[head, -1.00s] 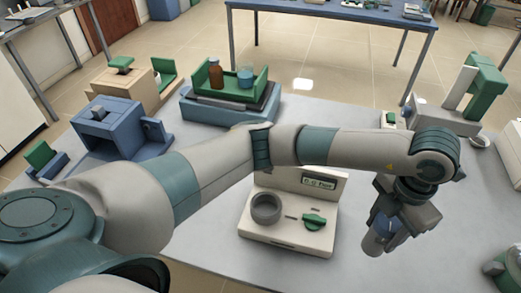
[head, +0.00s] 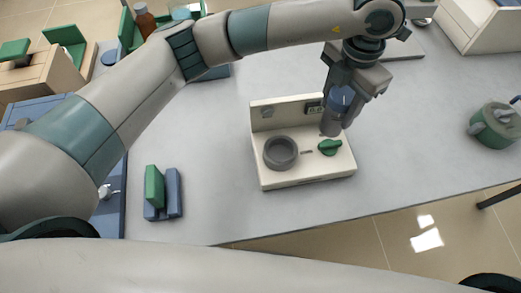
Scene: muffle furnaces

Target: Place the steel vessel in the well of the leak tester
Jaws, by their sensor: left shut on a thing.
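The leak tester (head: 308,171) is a cream unit with an upright back panel, a small display and a green knob (head: 330,147). Its well (head: 281,152), a dark grey ring, is at the left of its base and looks empty. My left gripper (head: 345,92) points down over the tester's right rear side and is shut on the steel vessel (head: 331,123). The vessel is a grey cylinder with a blue part between the fingers. It is slightly tilted in view, right of the well and partly in front of the display. Whether it touches the panel cannot be told. My right gripper is out of view.
A green and grey pot-like vessel (head: 495,126) stands at the right of the table (head: 205,205). A green and blue block item (head: 164,192) lies to the left, near the front. Wooden and blue equipment fills the far left. The table around the tester is clear.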

